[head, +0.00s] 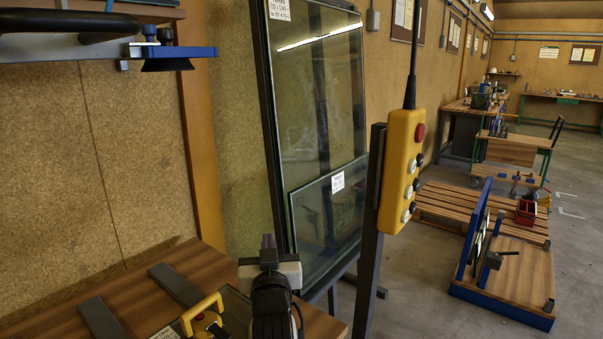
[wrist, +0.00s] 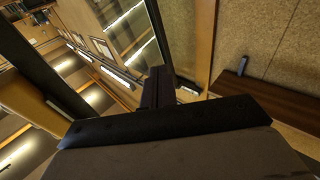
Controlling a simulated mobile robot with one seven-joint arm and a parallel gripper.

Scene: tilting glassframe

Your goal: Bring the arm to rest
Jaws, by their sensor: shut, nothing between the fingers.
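My gripper (head: 268,243) stands at the bottom centre of the head view, fingers pointing up, above the wooden bench at lower left. Its fingers are together with nothing between them. In the wrist view the shut fingers (wrist: 158,88) rise past the dark gripper body, with a tilted view of the room behind. The rest of my arm runs down out of the head view.
A yellow-handled tool (head: 203,318) and dark strips (head: 178,284) lie on the bench beside my arm. A tall glass frame (head: 310,110) leans behind my gripper. A yellow button pendant (head: 401,170) hangs by a dark post (head: 369,230) at right. A blue-edged wooden stand (head: 515,280) is farther right.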

